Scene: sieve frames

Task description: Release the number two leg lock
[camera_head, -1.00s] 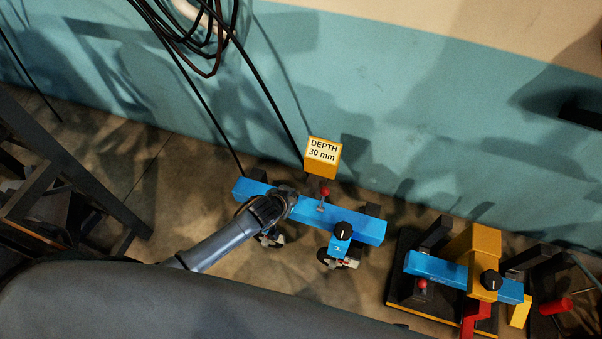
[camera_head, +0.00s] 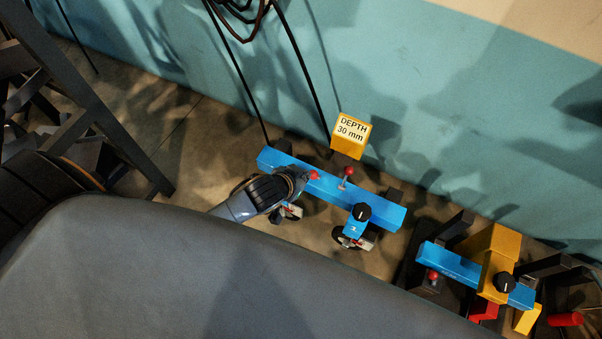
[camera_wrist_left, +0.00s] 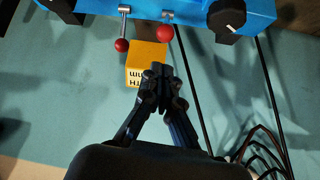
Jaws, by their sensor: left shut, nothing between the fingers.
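A blue beam (camera_head: 330,187) stands over the floor near the teal wall. It carries two short levers with red balls, a left one (camera_head: 313,175) and a right one (camera_head: 349,171). A black knob (camera_head: 362,212) sits on a blue block with a small mark I cannot read surely. My left gripper (camera_head: 301,178) is over the beam's left part, close to the left red ball; its arm hides what lies beneath. In the left wrist view, my gripper (camera_wrist_left: 158,69) is shut and empty, just below the two red balls (camera_wrist_left: 164,33), with another black knob (camera_wrist_left: 227,15) at upper right.
A yellow block reading "DEPTH 30 mm" (camera_head: 350,132) stands behind the beam. At right is a second blue beam (camera_head: 450,264) with a yellow clamp (camera_head: 496,268) and another red-ball lever (camera_head: 433,276). Black cables (camera_head: 296,60) hang along the wall. A dark frame (camera_head: 75,100) stands at left.

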